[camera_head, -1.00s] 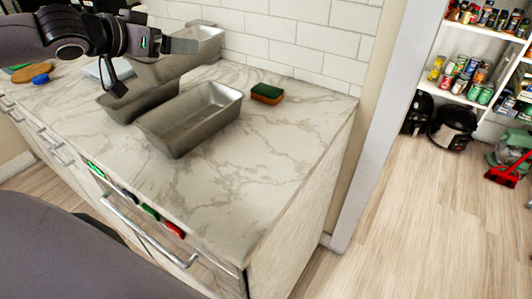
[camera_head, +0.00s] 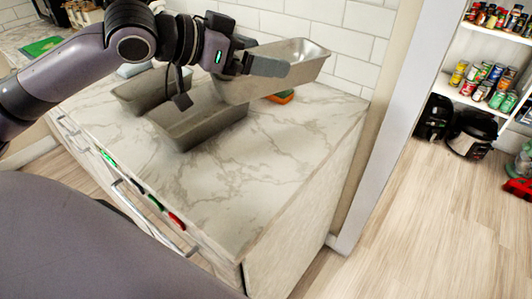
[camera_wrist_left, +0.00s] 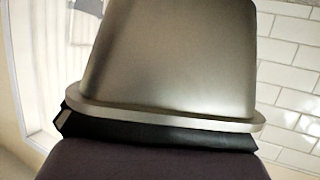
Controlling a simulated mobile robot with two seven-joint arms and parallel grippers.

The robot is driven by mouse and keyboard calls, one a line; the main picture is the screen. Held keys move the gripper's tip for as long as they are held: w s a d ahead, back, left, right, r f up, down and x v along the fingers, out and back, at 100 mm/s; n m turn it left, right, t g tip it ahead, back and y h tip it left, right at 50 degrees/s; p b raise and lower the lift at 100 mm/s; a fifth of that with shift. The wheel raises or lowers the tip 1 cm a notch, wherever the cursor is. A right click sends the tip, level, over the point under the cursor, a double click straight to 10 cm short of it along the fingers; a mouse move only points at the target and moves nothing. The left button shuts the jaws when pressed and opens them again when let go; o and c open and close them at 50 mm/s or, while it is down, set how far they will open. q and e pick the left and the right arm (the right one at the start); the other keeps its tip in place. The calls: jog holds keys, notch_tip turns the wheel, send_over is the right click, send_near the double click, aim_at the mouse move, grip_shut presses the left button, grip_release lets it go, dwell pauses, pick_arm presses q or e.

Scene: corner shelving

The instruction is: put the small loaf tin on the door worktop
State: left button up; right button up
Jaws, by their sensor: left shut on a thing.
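My left gripper (camera_head: 266,66) is shut on a grey metal loaf tin (camera_head: 275,84), which seems to be the small loaf tin; its size is hard to compare. I hold the tin raised above the back of the marble worktop (camera_head: 255,150), near the tiled wall. The worktop ends beside the doorway. In the left wrist view the held tin (camera_wrist_left: 170,60) fills the middle, its rim close to my gripper. My right gripper is not in view.
Two more loaf tins stand on the worktop, a front one (camera_head: 200,122) and one behind it to the left (camera_head: 150,88). A sponge (camera_head: 281,97) lies below the held tin, partly hidden. The worktop's front right is clear. Pantry shelves (camera_head: 490,65) stand beyond the doorway.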

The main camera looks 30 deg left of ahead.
pick_arm(q)
notch_tip(320, 180, down, 19)
jog(key=b, duration=0.3)
